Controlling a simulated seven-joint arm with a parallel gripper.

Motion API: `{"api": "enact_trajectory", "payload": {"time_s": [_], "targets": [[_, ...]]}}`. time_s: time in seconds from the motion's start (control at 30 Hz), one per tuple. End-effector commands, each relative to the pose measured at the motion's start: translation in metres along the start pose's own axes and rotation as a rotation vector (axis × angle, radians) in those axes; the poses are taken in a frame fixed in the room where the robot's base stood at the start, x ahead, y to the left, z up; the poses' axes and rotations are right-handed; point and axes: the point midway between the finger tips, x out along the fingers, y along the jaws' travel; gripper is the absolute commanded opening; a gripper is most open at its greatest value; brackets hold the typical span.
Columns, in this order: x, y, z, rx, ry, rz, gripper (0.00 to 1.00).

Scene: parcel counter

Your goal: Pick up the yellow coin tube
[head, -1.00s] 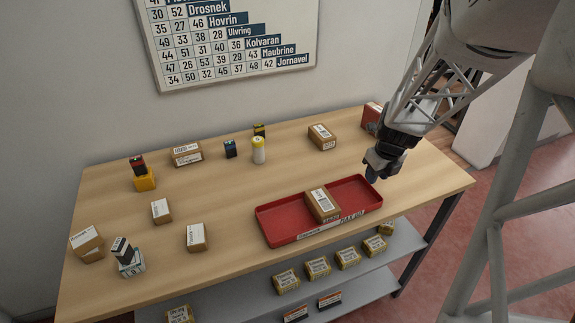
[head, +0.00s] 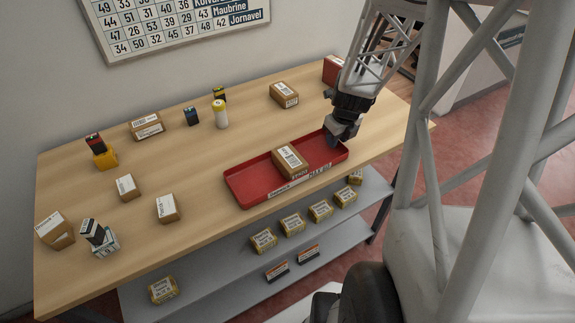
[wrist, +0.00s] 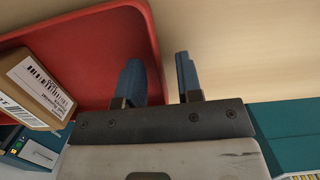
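The yellow coin tube (head: 220,114) stands upright toward the back of the table, a pale cylinder with a yellow top. It is not seen in the wrist view. My gripper (head: 335,142) is over the right end of the red tray (head: 240,196), well to the right of the tube and apart from it.
A cardboard parcel (head: 290,161) lies in the tray. Near the tube stand a dark blue box (head: 191,116), a black-and-yellow item (head: 220,94) and a parcel (head: 284,94). More parcels lie at the left. The table between tube and tray is clear.

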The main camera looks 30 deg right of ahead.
Motion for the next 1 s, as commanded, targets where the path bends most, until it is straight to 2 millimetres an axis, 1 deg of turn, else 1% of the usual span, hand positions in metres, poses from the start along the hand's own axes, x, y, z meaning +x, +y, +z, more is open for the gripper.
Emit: {"api": "enact_trajectory", "payload": {"time_s": [0.27,0.37,0.4,0.5,1.0], "targets": [[-0.0001,0.0000,-0.0001,0.000,0.000,0.000,0.33],[-0.0001,0.0000,-0.0001,0.000,0.000,0.000,0.19],[-0.0001,0.0000,-0.0001,0.000,0.000,0.000,0.13],[-0.0001,0.0000,-0.0002,0.000,0.000,0.000,0.00],[-0.0028,-0.0001,0.0005,0.000,-0.001,0.000,0.00]]}}
